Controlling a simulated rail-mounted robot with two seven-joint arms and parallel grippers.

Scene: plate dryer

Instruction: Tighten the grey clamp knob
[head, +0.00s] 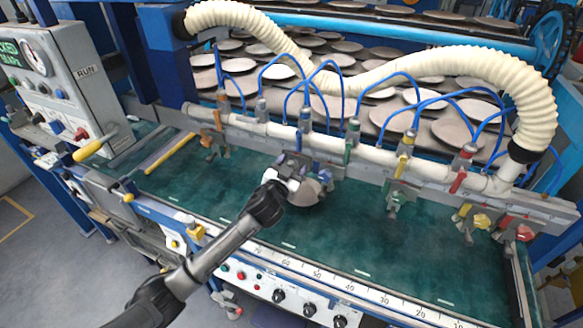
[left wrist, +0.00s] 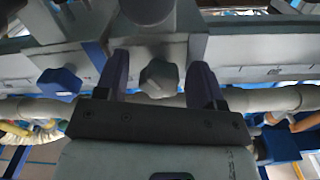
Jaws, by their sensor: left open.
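The grey clamp knob (left wrist: 159,78) is a faceted grey knob in the middle of the left wrist view, below a grey clamp body (left wrist: 165,45). My left gripper (left wrist: 161,72) is open, with one dark purple finger on each side of the knob and a visible gap on both sides. In the head view my left gripper (head: 297,168) is at the middle of the clamp rail, over the green bed. There the grey knob cannot be made out behind the gripper. My right gripper is not in view.
A blue knob (left wrist: 60,80) sits left of the grey one. Along the rail are green (head: 394,198), yellow (head: 481,220) and red (head: 524,232) knobs. A cream hose (head: 440,62) arches above. The green bed (head: 350,245) is clear in front.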

